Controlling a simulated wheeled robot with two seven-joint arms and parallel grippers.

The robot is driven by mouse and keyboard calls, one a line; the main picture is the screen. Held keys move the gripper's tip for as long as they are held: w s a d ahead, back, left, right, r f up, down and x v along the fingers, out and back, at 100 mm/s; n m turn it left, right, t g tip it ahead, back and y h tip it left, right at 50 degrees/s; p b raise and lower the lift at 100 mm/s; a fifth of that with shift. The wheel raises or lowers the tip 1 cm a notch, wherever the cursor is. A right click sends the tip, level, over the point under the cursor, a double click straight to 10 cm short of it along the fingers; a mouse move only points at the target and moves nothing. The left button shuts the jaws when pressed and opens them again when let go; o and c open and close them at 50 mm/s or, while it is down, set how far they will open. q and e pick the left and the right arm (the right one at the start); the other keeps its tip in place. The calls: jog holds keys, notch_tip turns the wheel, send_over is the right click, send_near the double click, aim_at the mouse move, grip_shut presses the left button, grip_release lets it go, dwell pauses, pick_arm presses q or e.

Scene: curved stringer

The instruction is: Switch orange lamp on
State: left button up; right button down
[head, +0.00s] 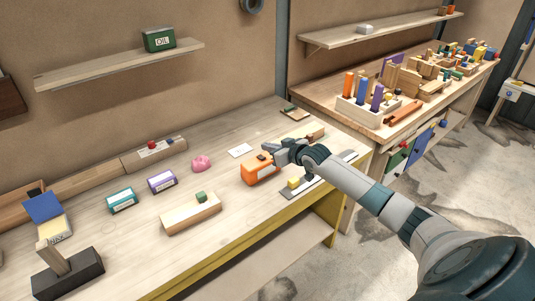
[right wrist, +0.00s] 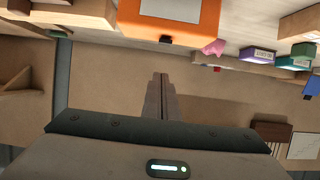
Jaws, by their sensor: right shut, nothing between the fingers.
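The orange lamp (head: 257,174) is a box with a pale front panel on the light wooden workbench. A small dark switch (head: 262,157) sits on its top. My right gripper (head: 268,148) is shut and empty, just above and behind the lamp's top near the switch. In the right wrist view, which looks upside down, the orange lamp (right wrist: 205,22) is at the top edge with its dark switch (right wrist: 165,39). The shut fingers (right wrist: 160,80) point towards it with a visible gap. I cannot tell whether the lamp is lit. My left gripper is not in view.
A pink piggy bank (head: 201,163), purple box (head: 162,182) and teal box (head: 122,200) stand left of the lamp. A yellow block (head: 294,183) on a grey strip is under my right arm.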

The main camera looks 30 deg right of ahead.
aim_at(260, 156)
jog(key=f, duration=0.1)
jog(key=f+p, duration=0.1)
jog(key=f, duration=0.1)
jog(key=f+p, duration=0.1)
jog(key=shift+w+f, duration=0.3)
jog(key=shift+w, duration=0.1)
jog(key=shift+f+t+b, duration=0.3)
jog(key=shift+f+b, duration=0.3)
jog(key=shift+b, duration=0.65)
jog(key=shift+s+r, duration=0.15)
jog(key=shift+r, duration=0.25)
jog(key=shift+r+p, duration=0.7)
jog(key=shift+p, duration=0.1)
